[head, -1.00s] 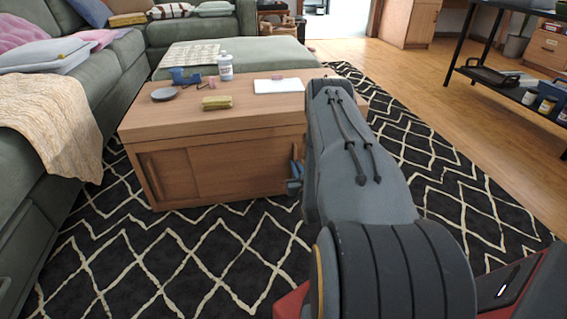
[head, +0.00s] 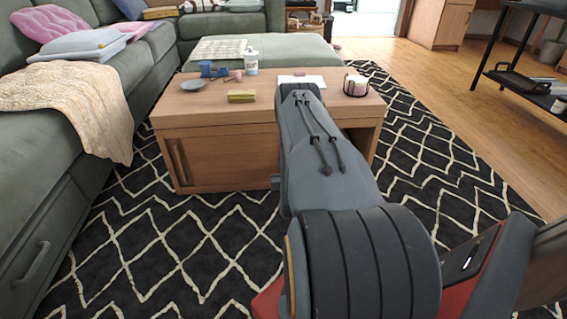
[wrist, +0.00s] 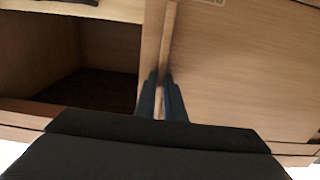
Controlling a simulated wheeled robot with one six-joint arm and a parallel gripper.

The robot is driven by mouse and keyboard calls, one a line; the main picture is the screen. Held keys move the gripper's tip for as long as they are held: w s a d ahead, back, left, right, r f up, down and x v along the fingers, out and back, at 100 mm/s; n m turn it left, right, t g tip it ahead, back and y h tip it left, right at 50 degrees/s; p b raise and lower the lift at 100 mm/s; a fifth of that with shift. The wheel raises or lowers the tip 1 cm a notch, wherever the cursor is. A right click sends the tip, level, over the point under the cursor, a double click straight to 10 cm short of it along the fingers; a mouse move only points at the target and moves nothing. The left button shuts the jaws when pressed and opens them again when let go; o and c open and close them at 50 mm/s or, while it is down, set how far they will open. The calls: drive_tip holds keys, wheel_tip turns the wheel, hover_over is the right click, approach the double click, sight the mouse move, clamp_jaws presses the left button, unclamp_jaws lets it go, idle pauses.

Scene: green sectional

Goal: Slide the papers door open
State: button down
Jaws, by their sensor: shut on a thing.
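The papers door (wrist: 240,70) is a light wood panel filling the right of the wrist view. A small label, too cut off to read, shows at its top edge. My gripper (wrist: 161,82) is shut on the upright wooden handle (wrist: 168,38) along the panel's left side. Left of the handle, a dark open compartment (wrist: 95,65) shows. In the head view my arm hides the gripper and part of the front of the wooden coffee table (head: 165,118). An opening (head: 358,140) shows right of my arm. Another upright handle (head: 178,160) is on the table's left front.
On the tabletop are a white bottle (head: 251,63), a grey disc (head: 194,85), a yellow block (head: 241,96) and a candle-like jar (head: 355,85). A green sofa (head: 60,190) stands left. The patterned rug (head: 200,250) in front is clear.

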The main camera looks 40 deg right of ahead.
drive_tip(key=c, duration=1.8)
unclamp_jaws()
drive_tip(key=shift+c, duration=0.2)
drive_tip(key=p+v, duration=0.3)
drive_tip(key=v, duration=0.4)
drive_tip(key=shift+s+a, duration=0.25)
drive_tip(key=shift+s, duration=0.05)
